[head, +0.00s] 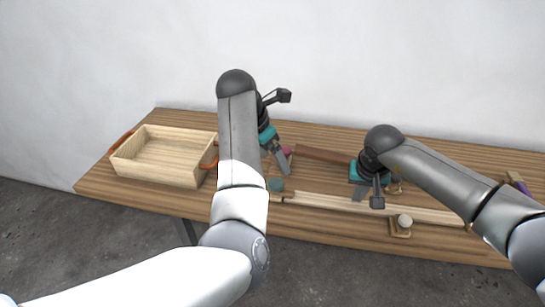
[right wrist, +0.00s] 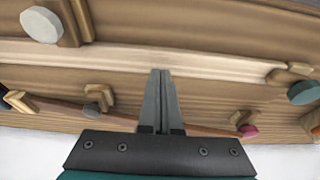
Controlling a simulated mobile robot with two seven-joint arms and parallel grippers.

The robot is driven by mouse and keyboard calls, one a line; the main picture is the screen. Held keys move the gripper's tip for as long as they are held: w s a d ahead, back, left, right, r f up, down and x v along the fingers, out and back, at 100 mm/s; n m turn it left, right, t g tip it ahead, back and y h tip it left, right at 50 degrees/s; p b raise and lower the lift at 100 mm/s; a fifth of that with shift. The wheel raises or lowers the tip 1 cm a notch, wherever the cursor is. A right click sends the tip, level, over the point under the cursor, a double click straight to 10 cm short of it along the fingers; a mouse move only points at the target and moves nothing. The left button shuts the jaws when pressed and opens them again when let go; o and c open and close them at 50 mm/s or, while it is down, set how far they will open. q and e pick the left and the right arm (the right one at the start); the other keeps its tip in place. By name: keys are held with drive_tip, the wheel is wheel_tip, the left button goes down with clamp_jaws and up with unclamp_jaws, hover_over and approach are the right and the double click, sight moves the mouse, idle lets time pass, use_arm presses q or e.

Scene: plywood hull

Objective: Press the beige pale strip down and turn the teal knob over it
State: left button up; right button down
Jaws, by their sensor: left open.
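The beige pale strip (head: 340,203) lies along the front of the table; it also crosses the right wrist view (right wrist: 120,56). The teal knob (head: 276,184) is by the strip's left end in the head view, and it shows at the right edge of the right wrist view (right wrist: 304,92). I cannot tell whether it overlaps the strip. My right gripper (right wrist: 160,73) is shut and empty, its tips at the strip's middle; I cannot tell whether they touch. My left gripper (head: 279,165) is open, just above and behind the teal knob.
A wooden tray (head: 150,172) with orange handles stands on the left. A white knob on a wooden block (head: 403,222) stands at the strip's front edge. A reddish-brown strip (head: 322,154) and a crimson knob (right wrist: 248,131) lie behind. A wall closes off the back.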

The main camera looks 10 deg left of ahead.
drive_tip(key=shift+r+p, duration=1.65)
drive_tip(key=shift+r, duration=1.3)
wheel_tip(320, 180, up, 5)
drive_tip(key=p, duration=0.3)
